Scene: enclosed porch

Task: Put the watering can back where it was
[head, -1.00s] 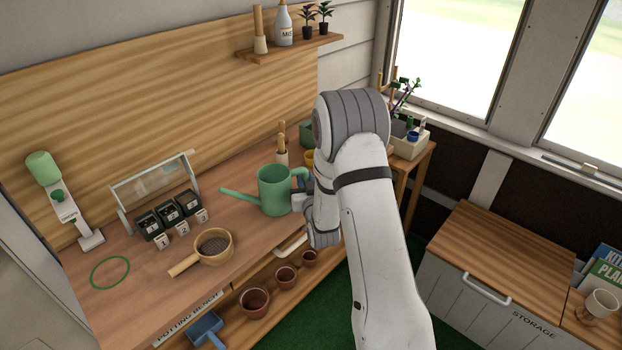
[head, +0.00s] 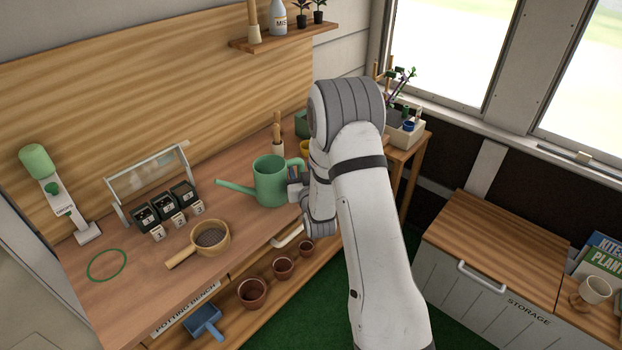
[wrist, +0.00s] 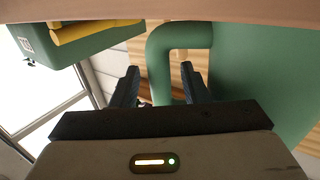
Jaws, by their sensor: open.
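The green watering can (head: 270,182) stands upright on the potting bench, its spout pointing left and its handle on the right. My gripper (head: 296,184) is at the handle side of the can, partly hidden by my arm in the head view. In the wrist view my gripper (wrist: 165,88) is open, with the can's green handle (wrist: 160,65) between or just beyond the two dark fingers; I cannot tell whether they touch it. The can's body (wrist: 265,80) fills the right of that view. A green ring outline (head: 107,265) is marked on the bench's left part, with nothing on it.
A wooden sieve (head: 211,238), small black pots (head: 163,205) and a glass-fronted frame (head: 148,170) lie left of the can. A green lamp-like device (head: 60,195) stands at the back left. Pots (head: 252,293) sit on the lower shelf. A storage chest (head: 500,250) is at right.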

